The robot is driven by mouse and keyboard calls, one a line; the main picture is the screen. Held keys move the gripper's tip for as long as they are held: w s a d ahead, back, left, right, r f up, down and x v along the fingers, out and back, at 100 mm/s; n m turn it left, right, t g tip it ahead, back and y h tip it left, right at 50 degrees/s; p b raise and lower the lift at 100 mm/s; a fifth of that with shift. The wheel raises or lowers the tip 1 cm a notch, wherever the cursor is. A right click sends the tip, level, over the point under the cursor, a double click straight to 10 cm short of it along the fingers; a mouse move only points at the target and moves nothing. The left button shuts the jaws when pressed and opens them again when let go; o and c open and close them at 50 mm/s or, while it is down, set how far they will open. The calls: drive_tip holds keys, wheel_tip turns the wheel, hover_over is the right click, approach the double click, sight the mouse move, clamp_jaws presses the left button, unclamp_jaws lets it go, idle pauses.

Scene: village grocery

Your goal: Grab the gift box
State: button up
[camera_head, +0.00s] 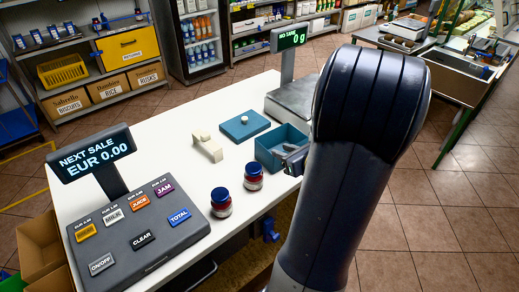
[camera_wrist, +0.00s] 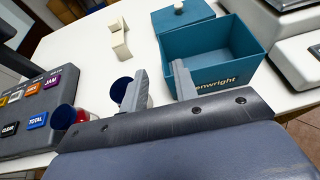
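The gift box is an open, empty teal box (camera_head: 273,158) on the white counter, with its teal lid (camera_head: 244,126) and pale knob lying apart behind it. In the wrist view the box (camera_wrist: 238,84) shows at upper right, with part of a word on its front wall, and the lid (camera_wrist: 182,17) is above it. My gripper (camera_wrist: 158,86) has its two fingers apart with nothing held between them. The right finger overlaps the box's front left part in the picture; I cannot tell whether it touches. In the head view my arm hides most of the gripper, beside the box.
Two jars with dark blue lids (camera_head: 221,202) (camera_head: 253,177) stand left of the box, near the left finger. A cream block-shaped item (camera_head: 207,148) lies behind them. The till (camera_head: 138,225) is at left, a scale (camera_head: 293,98) behind right. Bare counter (camera_head: 180,140) lies between.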

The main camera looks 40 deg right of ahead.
sight(264, 148)
drive_tip(key=shift+s+f+p+x, duration=0.1)
drive_tip(key=shift+f+p+x, duration=0.1)
drive_tip(key=shift+x, duration=1.6)
drive_tip(key=shift+s+f+p+x, duration=0.1)
drive_tip(key=shift+f+p+x, duration=0.1)
drive_tip(key=shift+x, duration=1.6)
drive_tip(key=shift+s+f+p+x, duration=0.1)
drive_tip(key=shift+f+p+x, duration=0.1)
drive_tip(key=shift+x, duration=1.6)
drive_tip(key=shift+a, duration=0.15)
clamp_jaws()
